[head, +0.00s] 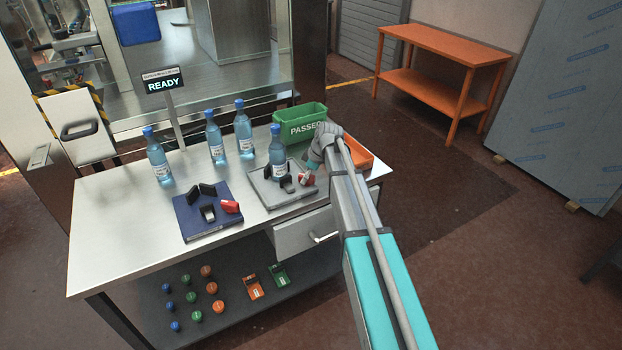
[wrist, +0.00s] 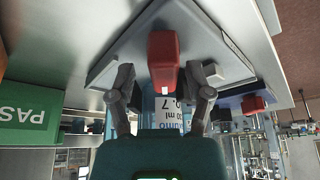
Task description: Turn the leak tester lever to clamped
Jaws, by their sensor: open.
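A grey base fixture (head: 266,196) with black jaws stands on the steel bench, with a blue-capped bottle (head: 277,155) upright in it. Its red lever (head: 306,179) is at its right side, by my gripper (head: 312,166). In the wrist view, the red lever (wrist: 164,52) lies between the two open fingers of my gripper (wrist: 163,92), with gaps on both sides; I cannot tell whether either finger touches it. The bottle label (wrist: 170,106) shows behind. A similar blue base fixture (head: 188,222) with a red lever (head: 230,206) stands to the left, without a bottle.
Several bottles (head: 215,143) stand at the back of the bench. A green bin (head: 298,124) marked "PASSED" and an orange tray (head: 358,155) are close to my gripper. A sign (head: 163,83) reads READY. The bench's front left is clear.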

